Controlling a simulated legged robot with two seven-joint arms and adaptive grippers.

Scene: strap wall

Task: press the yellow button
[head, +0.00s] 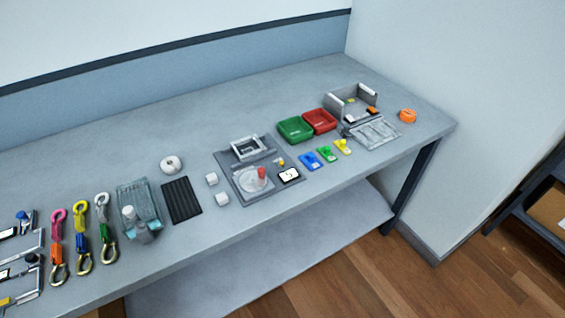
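A small yellow button-like knob (281,162) stands on a grey device (228,162) near the middle of the table. A second yellow piece (343,147) lies further right, in a row with a blue piece (308,161) and a green piece (326,154). The view is too small to tell the exact shape of either yellow thing. Neither of my grippers is in view.
The grey table (80,170) stands against the wall. Green (295,129) and red (319,121) trays, a grey open box (350,103) and an orange roll (408,116) are at right. Coloured straps with hooks (81,235) and a black ribbed mat (182,200) are at left.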

